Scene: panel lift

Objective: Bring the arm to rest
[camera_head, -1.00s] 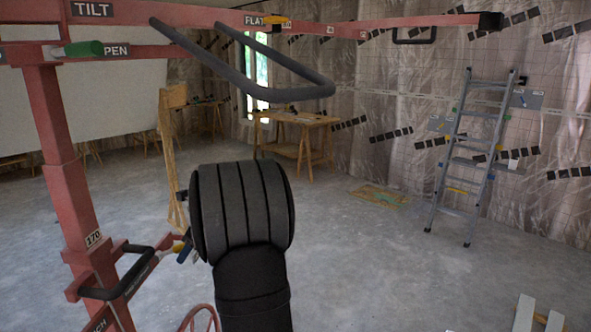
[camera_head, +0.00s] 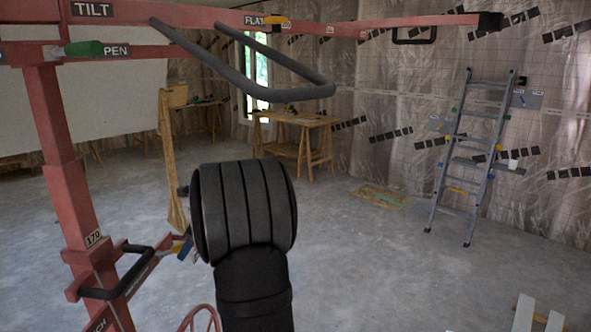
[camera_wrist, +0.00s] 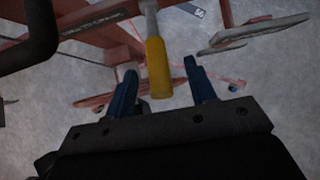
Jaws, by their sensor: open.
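My gripper (camera_wrist: 162,80) shows in the wrist view with its two blue fingers apart and nothing held between them. A yellow-handled lever (camera_wrist: 157,68) of the panel lift reaches down toward the gap between the fingers; whether it touches either finger I cannot tell. In the head view my arm fills the lower middle, and a small blue part of my gripper (camera_head: 185,250) shows beside the red lift mast (camera_head: 72,205). The rest of the gripper is hidden behind my arm.
The lift's dark padded bar (camera_head: 225,75) hangs above my arm. A black handle (camera_head: 115,285) juts from the mast. A grey ladder (camera_head: 475,155) leans on the right wall, and a wooden workbench (camera_head: 300,122) stands at the back. The floor right of my arm is mostly clear.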

